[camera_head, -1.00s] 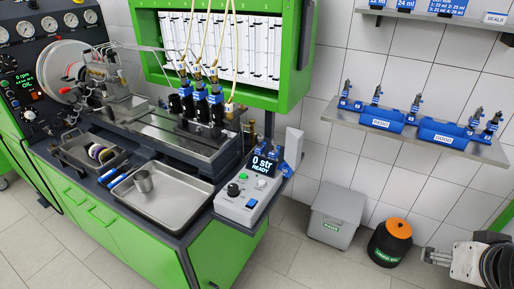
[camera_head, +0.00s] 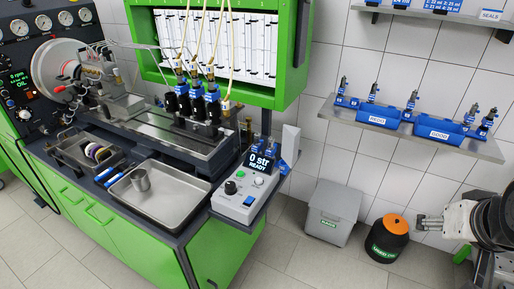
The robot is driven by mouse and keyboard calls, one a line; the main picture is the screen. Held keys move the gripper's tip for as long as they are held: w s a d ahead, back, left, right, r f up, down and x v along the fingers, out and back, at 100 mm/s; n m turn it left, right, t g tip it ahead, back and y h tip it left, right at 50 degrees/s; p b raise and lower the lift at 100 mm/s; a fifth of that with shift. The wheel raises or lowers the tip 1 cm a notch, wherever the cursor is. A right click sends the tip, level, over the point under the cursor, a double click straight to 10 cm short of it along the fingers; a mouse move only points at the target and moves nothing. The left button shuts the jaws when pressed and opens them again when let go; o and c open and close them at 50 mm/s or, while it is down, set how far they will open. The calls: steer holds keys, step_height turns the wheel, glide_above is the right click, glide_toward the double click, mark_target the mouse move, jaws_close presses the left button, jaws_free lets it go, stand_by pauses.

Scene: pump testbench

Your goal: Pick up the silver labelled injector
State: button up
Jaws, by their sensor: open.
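Several injectors stand upright in blue holders on the wall shelf at right. One grey-and-blue injector (camera_head: 342,91) is at the left end, another injector (camera_head: 373,93) beside it, and a third (camera_head: 411,103) near the middle. An injector (camera_head: 470,116) and a darker one (camera_head: 487,122) stand at the right end. Their labels are too small to read, so I cannot tell which is the silver labelled one. My gripper (camera_head: 419,222) is at the lower right, below the shelf and apart from every injector. It is open and empty, its fingers pointing left.
The shelf (camera_head: 480,150) has blue bins along its front edge. A grey bin (camera_head: 333,212) and an orange-lidded black drum (camera_head: 388,238) stand on the floor below. The green testbench (camera_head: 130,240) with a metal tray (camera_head: 158,200) fills the left. Floor between them is clear.

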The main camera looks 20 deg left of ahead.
steer(key=w+a+r+n, duration=0.1)
steer(key=w+a+r, duration=0.15)
steer(key=w, duration=0.25)
steer(key=w+a+r+g+y, duration=0.1)
steer(key=w+a+r, duration=0.15)
steer(key=w, duration=0.25)
steer(key=w+a+r+n, duration=0.1)
steer(key=w+a+r, duration=0.1)
steer(key=w+a, duration=0.25)
steer(key=n+g+y, duration=0.1)
steer(key=n+g, duration=0.1)
steer(key=n, duration=0.3)
glide_above(258, 134)
steer(key=s+d, duration=0.3)
step_height(258, 134, down, 14)
steer(key=x, duration=0.5)
steer(key=p+x, duration=0.1)
steer(key=x, duration=0.1)
steer(key=shift+s+a+f, duration=0.25)
steer(key=shift+a+f, duration=0.05)
steer(key=shift+f, duration=0.15)
steer(key=shift+s+p+x, duration=0.15)
steer(key=shift+p+x, duration=0.1)
steer(key=shift+x, duration=1.1)
steer(key=shift+s+p+x, duration=0.1)
steer(key=shift+p+x, duration=0.15)
steer(key=shift+x, duration=1.15)
steer(key=shift+a, duration=0.15)
jaws_close()
